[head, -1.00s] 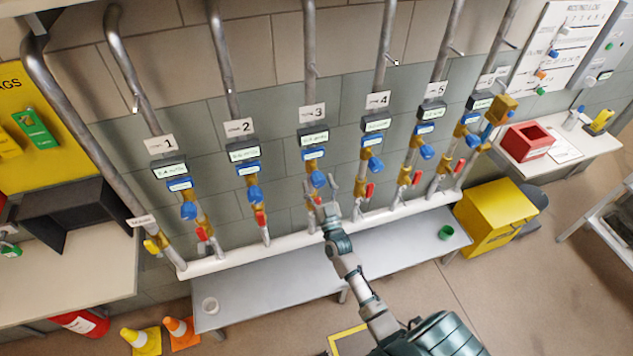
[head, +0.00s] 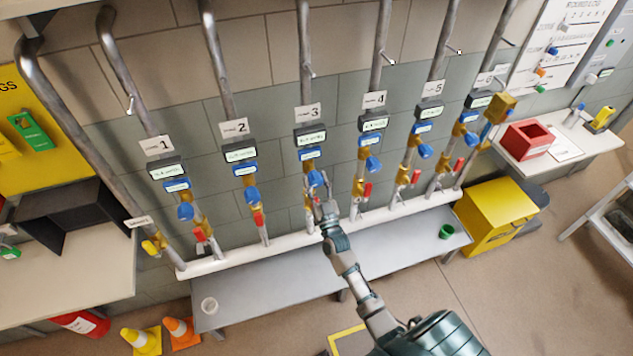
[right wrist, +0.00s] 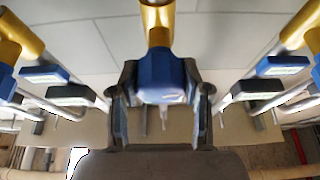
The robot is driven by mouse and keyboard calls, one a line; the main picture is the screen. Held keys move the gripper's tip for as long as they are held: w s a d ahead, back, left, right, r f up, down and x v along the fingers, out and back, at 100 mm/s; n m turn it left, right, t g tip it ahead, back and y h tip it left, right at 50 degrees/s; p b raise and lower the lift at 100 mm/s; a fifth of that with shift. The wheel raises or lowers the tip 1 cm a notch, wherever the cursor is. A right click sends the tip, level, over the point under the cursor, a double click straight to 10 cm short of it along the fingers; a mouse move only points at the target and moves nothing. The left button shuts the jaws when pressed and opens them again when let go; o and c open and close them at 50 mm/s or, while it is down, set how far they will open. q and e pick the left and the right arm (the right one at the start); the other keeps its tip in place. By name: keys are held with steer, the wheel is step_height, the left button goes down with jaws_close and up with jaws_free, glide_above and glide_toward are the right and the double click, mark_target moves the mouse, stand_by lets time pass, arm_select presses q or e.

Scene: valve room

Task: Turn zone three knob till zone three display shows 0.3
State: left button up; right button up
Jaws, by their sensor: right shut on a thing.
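The zone three knob (head: 315,178) is blue and sits on the third pipe, below the zone three display (head: 310,137). The display's figures are too small to read surely. The label with 3 (head: 308,112) is above it. My right gripper (head: 323,188) is at this knob and partly covers it. In the right wrist view, the blue knob (right wrist: 162,78) is between the two dark fingers of my right gripper (right wrist: 162,98), which is shut on it. A brass fitting (right wrist: 157,20) is behind the knob. My left gripper is not in view.
Neighbouring pipes carry similar blue knobs, such as zone two's (head: 252,194) and zone four's (head: 373,164). A red lever (head: 366,190) is close right of my gripper. A white horizontal pipe (head: 285,242) and a grey bench (head: 270,282) are below.

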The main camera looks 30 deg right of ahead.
stand_by(0.8)
steer(key=o, duration=1.1)
steer(key=shift+w+f, duration=0.1)
steer(key=shift+w, duration=0.05)
steer(key=shift+o, duration=0.2)
steer(key=v, duration=1.2)
